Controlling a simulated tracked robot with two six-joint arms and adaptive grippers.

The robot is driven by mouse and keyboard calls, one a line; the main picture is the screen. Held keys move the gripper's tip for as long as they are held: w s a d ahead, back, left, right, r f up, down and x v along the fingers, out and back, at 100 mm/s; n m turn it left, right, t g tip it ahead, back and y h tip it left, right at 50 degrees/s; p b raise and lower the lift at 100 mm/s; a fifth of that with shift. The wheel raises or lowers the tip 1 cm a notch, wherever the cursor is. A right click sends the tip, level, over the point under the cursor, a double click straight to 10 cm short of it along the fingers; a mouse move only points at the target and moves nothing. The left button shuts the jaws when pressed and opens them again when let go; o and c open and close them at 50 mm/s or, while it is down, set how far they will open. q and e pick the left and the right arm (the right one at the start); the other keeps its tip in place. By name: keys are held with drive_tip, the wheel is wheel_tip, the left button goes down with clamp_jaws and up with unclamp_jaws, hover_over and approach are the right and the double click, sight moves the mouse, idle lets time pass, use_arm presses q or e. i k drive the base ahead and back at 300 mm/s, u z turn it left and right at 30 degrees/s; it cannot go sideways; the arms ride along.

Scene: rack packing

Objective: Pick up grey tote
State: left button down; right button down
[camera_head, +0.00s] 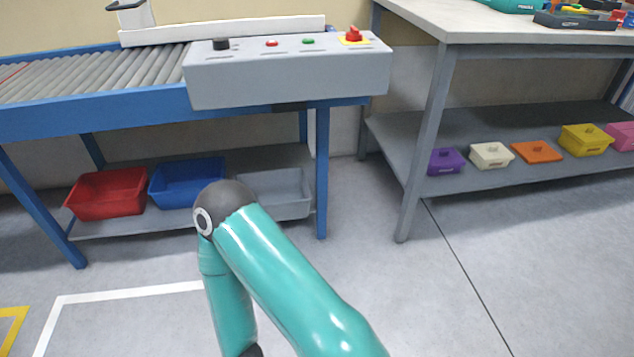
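A grey tote (288,194) sits on the low shelf under the roller conveyor, at the right end of a row of totes. It is open-topped, and its left part is hidden behind the elbow of my teal arm. A blue tote (187,184) stands to its left, and a red tote (107,193) stands farther left. My arm rises from the bottom of the view and bends at a dark joint in front of the shelf. Its forearm drops down out of the picture. Neither gripper is in view.
The conveyor (60,113) has a grey control box (290,80) above the totes and a blue leg (322,172) right of the grey tote. A workbench (520,32) stands at right, with several small lidded boxes on its lower shelf (400,138). The floor between and in front is clear.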

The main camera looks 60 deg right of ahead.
sight(285, 193)
drive_tip(key=u, duration=1)
drive_tip(key=i, duration=0.15)
drive_tip(key=z, duration=3.1)
drive_tip(key=i, duration=1)
drive_tip(key=u, duration=0.25)
